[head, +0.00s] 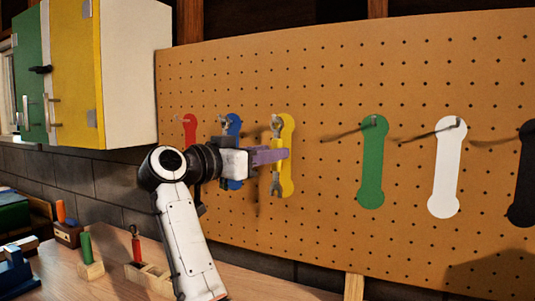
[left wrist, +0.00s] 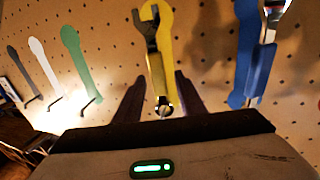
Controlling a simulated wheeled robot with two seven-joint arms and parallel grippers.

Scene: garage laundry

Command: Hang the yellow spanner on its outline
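The yellow spanner (head: 276,184) hangs upright in front of the yellow outline (head: 287,135) on the pegboard. Its grey ring end is up at the hook and its open jaw points down. In the left wrist view, which looks inverted, the yellow spanner (left wrist: 152,35) lies over the yellow outline (left wrist: 166,20), with its ring at the hook. My left gripper (head: 283,154) is at the spanner's middle in the head view. In the left wrist view the left gripper (left wrist: 158,82) has its fingers apart, one on each side of the spanner, with gaps showing. My right gripper is out of view.
A blue outline (head: 235,121) with a spanner is beside it, partly behind my arm. A red outline (head: 190,127) is further left. Green (head: 372,160), white (head: 447,165) and black (head: 524,175) outlines have bare hooks. Wooden blocks with tools stand on the bench (head: 95,287).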

